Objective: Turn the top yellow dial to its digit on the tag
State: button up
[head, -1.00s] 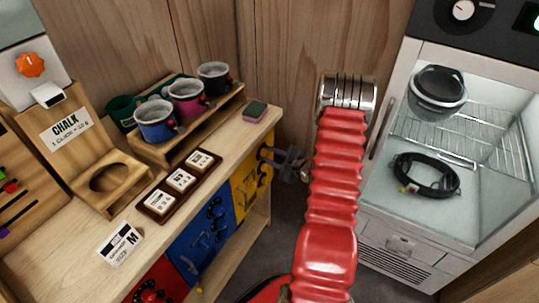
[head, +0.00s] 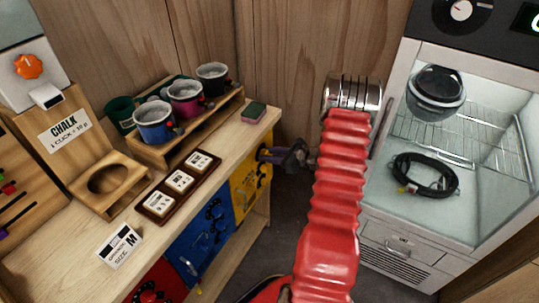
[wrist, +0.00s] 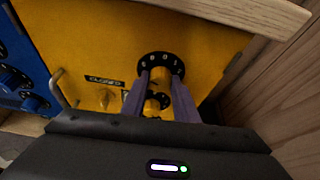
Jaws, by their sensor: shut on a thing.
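The yellow locker door (head: 240,188) is on the front of the wooden bench, at its right end. It fills much of the wrist view (wrist: 95,45). Its top dial (wrist: 160,61) is a black disc with pale digits, too small to read surely. My gripper (wrist: 161,76) is shut on the top dial's knob, one purple finger on each side. A lower black dial (wrist: 164,101) shows partly between the fingers. In the head view my gripper (head: 263,155) reaches the door from the right. Three white tags (head: 180,181) sit in a dark tray; their digits are not legible.
The blue door (head: 205,232) and red door (head: 160,285) adjoin on the left. The bench edge overhangs the yellow door, and a wooden wall (wrist: 285,95) stands close at right. Mugs (head: 185,95) stand on a bench rack. A glass-fronted cabinet (head: 440,150) stands to the right.

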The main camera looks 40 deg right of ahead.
jog(key=shift+w+d+r+m+g+y, duration=0.1)
jog(key=shift+d+m+g+y, duration=0.1)
jog(key=shift+m+y, duration=0.65)
jog(key=shift+d+m+g+y, duration=0.15)
jog(key=shift+m+y, duration=0.4)
jog(key=shift+m, duration=0.6)
jog(key=o, duration=1.1)
jog(key=shift+a, duration=0.1)
jog(key=shift+c, duration=0.2)
jog(key=v, duration=0.7)
jog(key=shift+s, duration=0.2)
